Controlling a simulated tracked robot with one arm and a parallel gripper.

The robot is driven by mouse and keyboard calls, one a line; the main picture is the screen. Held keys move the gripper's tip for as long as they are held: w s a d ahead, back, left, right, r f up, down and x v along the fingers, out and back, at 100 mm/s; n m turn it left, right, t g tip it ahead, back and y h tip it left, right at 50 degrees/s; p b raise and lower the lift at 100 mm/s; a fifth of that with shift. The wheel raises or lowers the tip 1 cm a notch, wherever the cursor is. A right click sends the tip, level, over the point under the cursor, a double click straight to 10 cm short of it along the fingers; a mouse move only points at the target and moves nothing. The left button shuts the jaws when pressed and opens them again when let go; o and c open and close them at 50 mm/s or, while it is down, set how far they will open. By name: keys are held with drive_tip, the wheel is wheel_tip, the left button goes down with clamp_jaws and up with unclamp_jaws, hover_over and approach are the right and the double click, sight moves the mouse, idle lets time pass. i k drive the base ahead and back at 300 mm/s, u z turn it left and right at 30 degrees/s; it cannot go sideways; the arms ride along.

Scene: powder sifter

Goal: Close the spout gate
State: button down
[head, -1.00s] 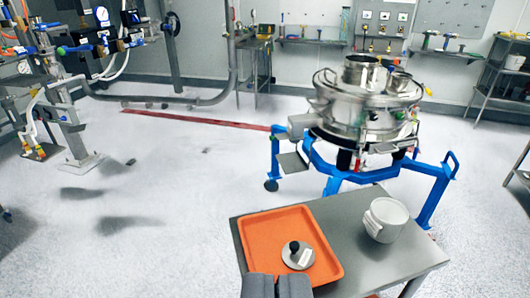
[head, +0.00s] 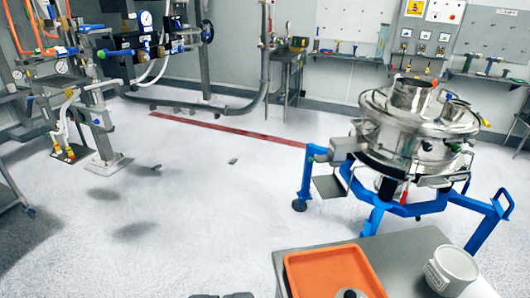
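The steel powder sifter (head: 415,130) stands on a blue wheeled frame (head: 370,221) at right. A box-like spout (head: 349,147) sticks out on its left side. A flat grey plate (head: 331,188) is below and left of the spout, apart from its mouth. I cannot tell which part is the gate or how it is set. My gripper (head: 222,296) shows only as two grey fingertips at the bottom edge, side by side with almost no gap. It looks shut and empty, well short of the sifter.
A grey table (head: 385,255) stands in front of the sifter. It holds an orange tray (head: 300,262) with a round metal part (head: 348,283), and a white tub (head: 452,269). Piping with gauges (head: 150,40) is at left. The white floor between is mostly clear.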

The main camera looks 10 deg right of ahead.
sight(320, 159)
drive_tip(key=u, duration=0.5)
drive_tip(key=i, duration=1.65)
drive_tip(key=z, duration=0.2)
drive_tip(key=i, duration=1.75)
drive_tip(key=z, duration=0.75)
